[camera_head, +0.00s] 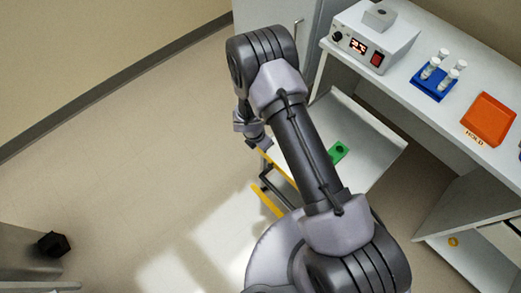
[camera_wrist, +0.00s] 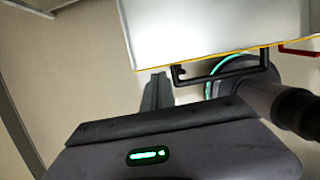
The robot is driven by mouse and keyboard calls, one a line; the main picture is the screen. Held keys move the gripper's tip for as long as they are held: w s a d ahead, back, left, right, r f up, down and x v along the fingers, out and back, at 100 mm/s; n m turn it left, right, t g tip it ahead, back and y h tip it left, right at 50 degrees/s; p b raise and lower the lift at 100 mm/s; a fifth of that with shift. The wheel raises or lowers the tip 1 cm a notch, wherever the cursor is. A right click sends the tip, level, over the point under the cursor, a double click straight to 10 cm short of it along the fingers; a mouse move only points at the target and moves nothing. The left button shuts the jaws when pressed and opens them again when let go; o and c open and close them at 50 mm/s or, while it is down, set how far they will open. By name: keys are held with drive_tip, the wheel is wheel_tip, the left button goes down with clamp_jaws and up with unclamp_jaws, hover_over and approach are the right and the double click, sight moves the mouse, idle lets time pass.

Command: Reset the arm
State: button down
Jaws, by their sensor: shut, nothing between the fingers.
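My arm rises from my base and bends over at the top, with its forearm hanging down on the far side. My gripper (camera_head: 257,141) is beside the left edge of the white cart (camera_head: 374,156), partly hidden behind my arm in the head view. In the wrist view my gripper (camera_wrist: 156,92) shows its dark fingers together, with nothing between them. The pale cart top (camera_wrist: 215,22) with its yellow edge lies just beyond the fingertips there. I cannot tell whether they touch it.
A green piece (camera_head: 338,152) lies on the cart. The white bench at right holds a box with a red display (camera_head: 374,38), a blue vial rack (camera_head: 435,83) and an orange HOLD tray (camera_head: 488,118). A black handle (camera_wrist: 222,76) hangs below the cart edge.

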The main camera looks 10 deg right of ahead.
drive_tip(key=d+r+m+t+b, duration=0.1)
drive_tip(key=d+r+m+b, duration=0.15)
drive_tip(key=r+m, duration=0.65)
drive_tip(key=d+r+m+b, duration=0.1)
drive_tip(key=d+r+m, duration=0.25)
drive_tip(key=r, duration=1.15)
drive_tip(key=s+d+r+m+t+y+b, duration=0.1)
drive_tip(key=s+d+r+m+b, duration=0.1)
drive_tip(key=s+r+m, duration=0.7)
drive_tip(key=s+a+r+m+t+y+b, duration=0.1)
drive_tip(key=s+a+r+m, duration=0.1)
drive_tip(key=s+m, duration=0.2)
drive_tip(key=s+a+r+m+t+y+b, duration=0.1)
drive_tip(key=s+a+r+m+y, duration=0.1)
drive_tip(key=s, duration=0.7)
drive_tip(key=shift+s+a+r+m+y+b, duration=0.15)
drive_tip(key=shift+a+r+m+y+b, duration=0.2)
drive_tip(key=shift+r+m, duration=0.6)
drive_tip(key=shift+a, duration=0.1)
